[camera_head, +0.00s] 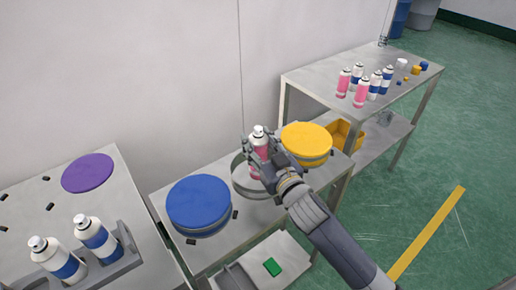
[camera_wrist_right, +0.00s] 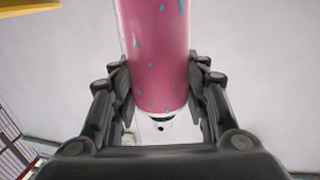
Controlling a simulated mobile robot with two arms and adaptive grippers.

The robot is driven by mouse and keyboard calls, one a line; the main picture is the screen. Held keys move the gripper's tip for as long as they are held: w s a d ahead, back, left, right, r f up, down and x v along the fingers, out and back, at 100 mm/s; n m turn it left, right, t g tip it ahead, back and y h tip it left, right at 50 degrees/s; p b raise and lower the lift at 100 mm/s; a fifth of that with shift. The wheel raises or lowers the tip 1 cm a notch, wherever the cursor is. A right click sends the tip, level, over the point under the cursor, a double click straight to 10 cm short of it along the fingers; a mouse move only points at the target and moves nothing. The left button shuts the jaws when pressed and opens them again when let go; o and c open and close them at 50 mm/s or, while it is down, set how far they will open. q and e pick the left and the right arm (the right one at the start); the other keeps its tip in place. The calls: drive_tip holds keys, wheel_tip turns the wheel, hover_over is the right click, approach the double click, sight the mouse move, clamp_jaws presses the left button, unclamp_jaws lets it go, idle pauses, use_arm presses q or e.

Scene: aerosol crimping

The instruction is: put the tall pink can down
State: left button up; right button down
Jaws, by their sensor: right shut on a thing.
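The tall pink can (camera_head: 257,150) has a white top and stands about upright in my right gripper (camera_head: 262,158). The gripper is shut around its side. In the right wrist view the can's pink, blue-speckled body (camera_wrist_right: 158,55) sits between the two fingers of the right gripper (camera_wrist_right: 160,95). In the head view the can is over a grey round holder (camera_head: 243,183) between the blue and yellow discs. Whether its base touches anything is hidden by the gripper and arm. My left gripper is not in view.
A blue disc (camera_head: 199,203) and a yellow disc (camera_head: 307,138) flank the holder on the middle table. Two blue-white cans (camera_head: 95,237) stand in a grey rack at left, near a purple disc (camera_head: 88,173). Several pink and blue cans (camera_head: 343,82) stand on the back right table.

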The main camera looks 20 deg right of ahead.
drive_tip(key=shift+f, duration=0.75)
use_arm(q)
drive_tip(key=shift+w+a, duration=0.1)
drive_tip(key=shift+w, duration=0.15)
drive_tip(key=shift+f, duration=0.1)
use_arm(e)
drive_tip(key=shift+f, duration=0.2)
drive_tip(key=c, duration=0.9)
unclamp_jaws()
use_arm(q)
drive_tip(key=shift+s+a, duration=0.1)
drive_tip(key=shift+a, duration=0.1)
use_arm(e)
drive_tip(key=shift+s, duration=0.1)
drive_tip(key=shift+r, duration=0.1)
